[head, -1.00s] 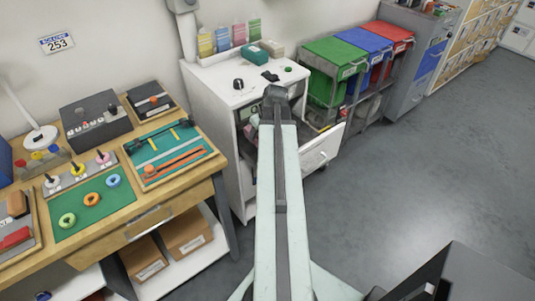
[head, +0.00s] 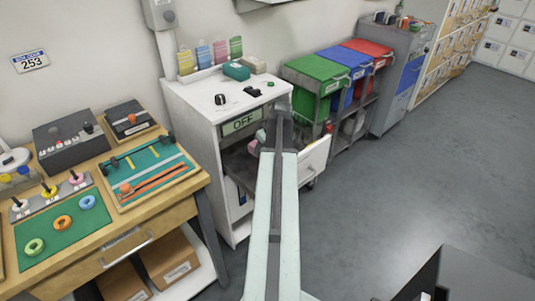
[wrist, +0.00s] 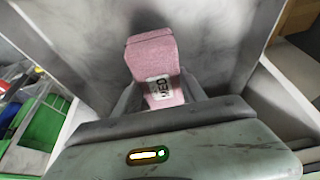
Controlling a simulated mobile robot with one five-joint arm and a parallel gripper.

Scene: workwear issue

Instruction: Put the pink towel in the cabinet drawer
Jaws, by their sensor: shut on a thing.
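The pink towel (wrist: 154,62) is a folded block with a white label, between the two fingers of my gripper (wrist: 161,92) in the wrist view. My gripper is shut on it. In the head view only a small part of the towel (head: 254,147) shows left of my gripper, and my arm hides the rest. The cabinet drawer (head: 316,153) is pulled out from the white cabinet (head: 195,105). The towel is over the drawer's grey inside, which fills much of the wrist view. I cannot tell whether it touches the drawer floor.
A wooden workbench (head: 185,205) with boards and controls stands left of the cabinet. Green (head: 318,72), blue and red bins stand on a rack behind the drawer to the right. The grey floor on the right is largely clear.

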